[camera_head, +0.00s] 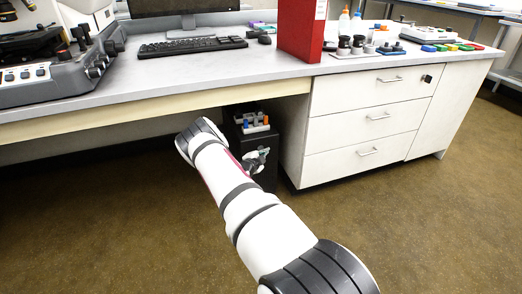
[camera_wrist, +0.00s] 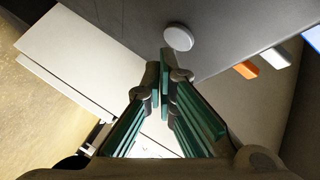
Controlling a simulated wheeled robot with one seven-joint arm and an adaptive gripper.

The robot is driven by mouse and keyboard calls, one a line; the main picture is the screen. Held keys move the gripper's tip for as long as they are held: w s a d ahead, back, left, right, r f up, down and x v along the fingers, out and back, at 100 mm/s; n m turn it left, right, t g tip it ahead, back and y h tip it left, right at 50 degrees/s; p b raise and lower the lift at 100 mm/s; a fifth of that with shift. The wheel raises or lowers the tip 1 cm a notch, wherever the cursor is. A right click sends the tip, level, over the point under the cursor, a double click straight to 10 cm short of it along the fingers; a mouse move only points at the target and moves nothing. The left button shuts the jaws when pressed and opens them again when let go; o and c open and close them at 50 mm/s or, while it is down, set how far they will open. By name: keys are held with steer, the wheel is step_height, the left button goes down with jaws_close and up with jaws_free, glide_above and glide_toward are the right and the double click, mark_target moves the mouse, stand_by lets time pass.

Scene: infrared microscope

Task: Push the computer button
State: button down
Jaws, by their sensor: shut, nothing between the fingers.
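The computer (camera_head: 265,179) is a dark tower under the desk, left of the white drawers. My arm hides part of its front in the head view. A pale round button (camera_wrist: 178,38) shows on a grey surface in the wrist view. My gripper (camera_wrist: 167,72) is shut and empty, with its fingertips just below the button in that picture. I cannot tell whether they touch it. In the head view my gripper (camera_head: 257,159) is small, in front of the tower's face.
Small items with blue and orange parts (camera_head: 256,124) stand on top of the tower. The white drawer cabinet (camera_head: 365,119) stands close on its right. The desk edge (camera_head: 150,107) runs above my arm. The brown floor in front is clear.

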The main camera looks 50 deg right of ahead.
steer(key=shift+w+d+b, duration=0.1)
steer(key=shift+w+b, duration=0.05)
steer(key=shift+b, duration=0.15)
stand_by(0.4)
steer(key=shift+w+d, duration=0.15)
steer(key=shift+w, duration=0.05)
steer(key=shift+w+d+b, duration=0.1)
steer(key=shift+w+b, duration=0.05)
steer(key=shift+b, duration=0.15)
stand_by(0.5)
steer(key=shift+s+a+p, duration=0.35)
steer(key=shift+s+p, duration=0.15)
steer(key=shift+s, duration=0.05)
steer(key=s+a+p, duration=0.2)
steer(key=s+p, duration=0.1)
steer(key=s+a+p, duration=0.1)
steer(key=s, duration=0.1)
steer(key=shift+p, duration=0.3)
